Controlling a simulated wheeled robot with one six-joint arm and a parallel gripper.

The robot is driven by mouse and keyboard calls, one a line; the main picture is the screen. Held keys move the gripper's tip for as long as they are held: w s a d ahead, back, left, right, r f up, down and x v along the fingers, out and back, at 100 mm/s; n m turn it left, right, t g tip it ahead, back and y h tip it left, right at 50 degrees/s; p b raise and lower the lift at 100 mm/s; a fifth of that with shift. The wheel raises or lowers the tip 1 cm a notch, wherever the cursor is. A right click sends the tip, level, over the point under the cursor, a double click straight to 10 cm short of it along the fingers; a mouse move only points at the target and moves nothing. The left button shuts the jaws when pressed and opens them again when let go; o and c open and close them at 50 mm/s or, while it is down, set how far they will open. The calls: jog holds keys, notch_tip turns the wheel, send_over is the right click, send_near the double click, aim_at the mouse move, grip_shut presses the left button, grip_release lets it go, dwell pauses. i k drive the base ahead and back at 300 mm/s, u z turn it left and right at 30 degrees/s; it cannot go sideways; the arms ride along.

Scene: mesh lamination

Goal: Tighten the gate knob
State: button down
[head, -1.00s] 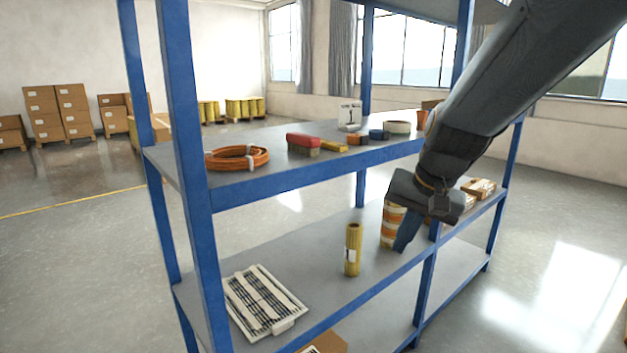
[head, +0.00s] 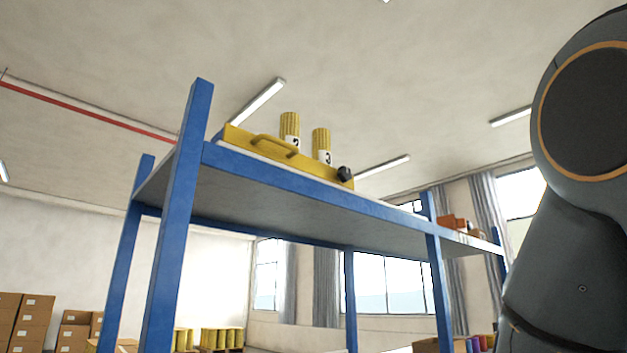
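A black knob (head: 345,173) sits at the right end of a yellow gate (head: 262,151) on the top shelf, seen from below. The gate has a yellow handle bar along its front. Two yellow mesh rolls stand behind it: the left roll (head: 289,127) and the right roll (head: 322,142), with number labels, the right one reading 3. The bottoms of the rolls are hidden by the gate. My arm fills the right edge of the head view, and my gripper is out of the picture.
The blue shelf rack (head: 281,181) has upright posts at its corners and middle. Orange-brown items (head: 455,223) lie at the far right of the top shelf. Cardboard boxes (head: 29,317) and yellow rolls (head: 222,338) stand by the back wall.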

aim_at(344, 174)
jog(key=u, duration=2.3)
jog(key=k, duration=0.95)
jog(key=z, duration=1.6)
jog(key=i, duration=0.5)
